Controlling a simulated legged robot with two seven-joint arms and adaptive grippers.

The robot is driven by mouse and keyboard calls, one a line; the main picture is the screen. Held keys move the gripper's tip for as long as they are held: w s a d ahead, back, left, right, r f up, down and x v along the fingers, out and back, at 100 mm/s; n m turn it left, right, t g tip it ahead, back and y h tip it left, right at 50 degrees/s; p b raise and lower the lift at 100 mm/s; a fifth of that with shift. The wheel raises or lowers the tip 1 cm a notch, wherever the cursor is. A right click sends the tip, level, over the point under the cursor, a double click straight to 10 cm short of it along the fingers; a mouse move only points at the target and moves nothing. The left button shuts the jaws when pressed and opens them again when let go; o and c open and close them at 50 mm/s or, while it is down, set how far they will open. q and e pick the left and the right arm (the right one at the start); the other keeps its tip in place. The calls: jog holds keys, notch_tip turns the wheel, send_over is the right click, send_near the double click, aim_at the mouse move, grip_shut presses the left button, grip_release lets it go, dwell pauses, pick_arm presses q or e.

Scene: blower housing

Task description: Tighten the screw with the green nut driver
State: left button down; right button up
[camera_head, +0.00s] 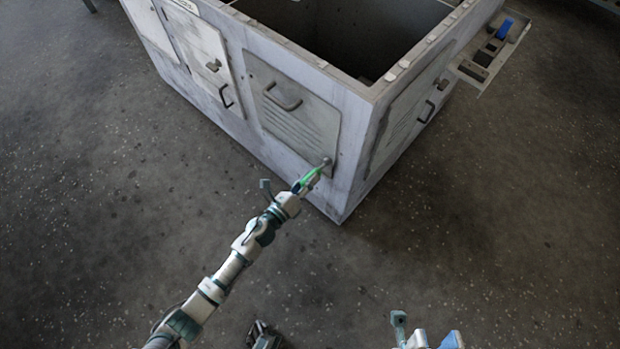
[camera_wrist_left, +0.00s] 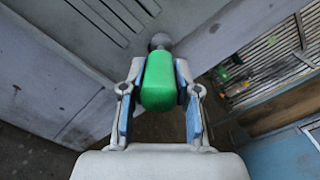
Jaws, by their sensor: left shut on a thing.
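The green nut driver (camera_head: 311,176) is held in my left gripper (camera_head: 299,187), which is shut on its handle. In the left wrist view, the green handle (camera_wrist_left: 159,82) sits between the two blue-padded fingers of the left gripper (camera_wrist_left: 160,95). A round grey end (camera_wrist_left: 160,41) shows beyond the handle, close to the housing wall. In the head view, the driver's far end meets the lower right corner of the louvred panel (camera_head: 300,115). The screw itself cannot be told apart there. My right gripper (camera_head: 432,340) is partly in view at the bottom edge; its fingers are unclear.
The grey blower housing (camera_head: 225,95) is open on top and has panels with handles. A side tray (camera_head: 497,62) at upper right holds a blue object (camera_head: 504,29). The speckled floor (camera_head: 480,210) is clear around the housing.

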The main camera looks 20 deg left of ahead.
pick_arm(q)
jog(key=shift+s+a, duration=0.1)
jog(key=shift+s, duration=0.05)
jog(key=p+v, duration=0.1)
jog(key=v, duration=1.1)
jog(key=shift+s+a, duration=0.25)
jog(key=shift+a, duration=0.05)
jog(key=shift+r, duration=0.2)
dwell(0.8)
